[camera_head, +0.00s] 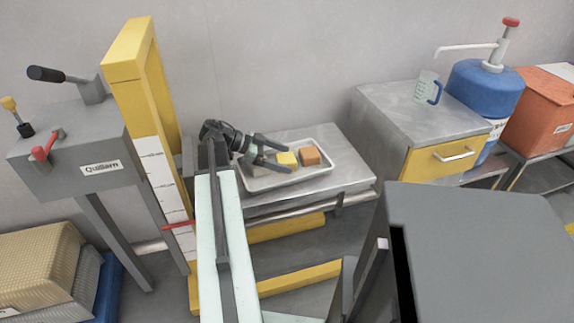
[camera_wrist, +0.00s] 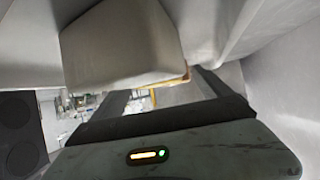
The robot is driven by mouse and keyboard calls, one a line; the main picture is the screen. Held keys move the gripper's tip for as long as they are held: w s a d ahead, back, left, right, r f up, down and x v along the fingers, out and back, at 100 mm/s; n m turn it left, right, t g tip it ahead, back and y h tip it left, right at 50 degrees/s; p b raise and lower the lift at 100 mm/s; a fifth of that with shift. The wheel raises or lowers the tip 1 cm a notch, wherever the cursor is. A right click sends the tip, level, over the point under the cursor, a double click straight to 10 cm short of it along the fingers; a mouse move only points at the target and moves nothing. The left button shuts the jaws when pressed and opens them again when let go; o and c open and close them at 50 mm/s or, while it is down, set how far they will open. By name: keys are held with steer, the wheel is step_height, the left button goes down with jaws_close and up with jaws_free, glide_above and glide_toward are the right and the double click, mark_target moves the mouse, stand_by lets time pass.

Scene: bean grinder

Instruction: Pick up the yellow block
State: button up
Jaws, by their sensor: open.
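The yellow block (camera_head: 286,160) sits in a pale tray (camera_head: 262,185) on a metal table in the head view. An orange-brown block (camera_head: 310,155) lies just right of it. My gripper (camera_head: 281,157) comes from the left with its two dark fingers spread, tips at the yellow block's upper and lower sides. I cannot tell whether they touch it. A pale block (camera_head: 259,168) shows partly behind the lower finger. In the wrist view my dark fingers (camera_wrist: 160,88) are apart, and a large pale block-like shape (camera_wrist: 120,45) fills the upper middle.
A yellow post (camera_head: 130,70) with a scale stands left of the arm. A grey cabinet (camera_head: 410,110) with a yellow drawer is right of the table, bearing a clear jug (camera_head: 427,88). A large dark grey surface (camera_head: 480,240) fills the front right. The tray's right end looks clear.

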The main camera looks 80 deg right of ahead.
mark_target(282, 158)
steer(key=c, duration=1.7)
steer(key=shift+r, duration=0.1)
step_height(282, 158, up, 10)
steer(key=p, duration=1)
